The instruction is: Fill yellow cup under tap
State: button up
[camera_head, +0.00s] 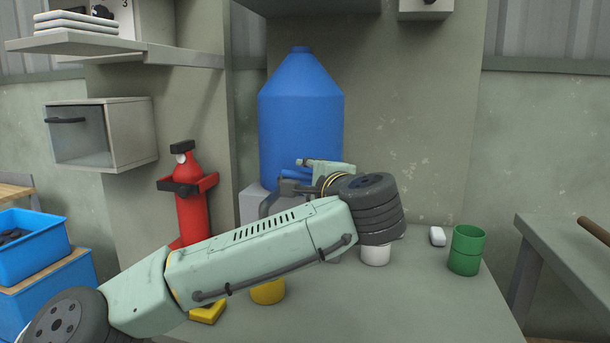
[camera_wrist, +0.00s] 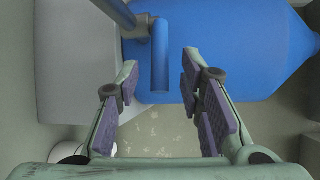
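The yellow cup (camera_head: 268,291) stands on the counter, partly hidden behind my arm in the head view. My gripper (camera_wrist: 158,88) is open and empty near the jug's base. A blue lever-like tap part (camera_wrist: 160,55) points into the space between its spread fingers; I cannot tell if they touch. In the head view, the gripper (camera_head: 288,186) is small and partly hidden by the wrist.
A white cup (camera_head: 375,254), a green cup (camera_head: 466,250) and a small white object (camera_head: 437,236) are on the counter to the right. A yellow flat object (camera_head: 207,311) lies left of the yellow cup. A red extinguisher (camera_head: 193,212) hangs left. The counter's front right (camera_head: 420,310) is clear.

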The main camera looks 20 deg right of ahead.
jog(key=shift+w+f, duration=0.2)
jog(key=shift+w, duration=1.1)
jog(key=shift+c, duration=0.5)
grip_shut()
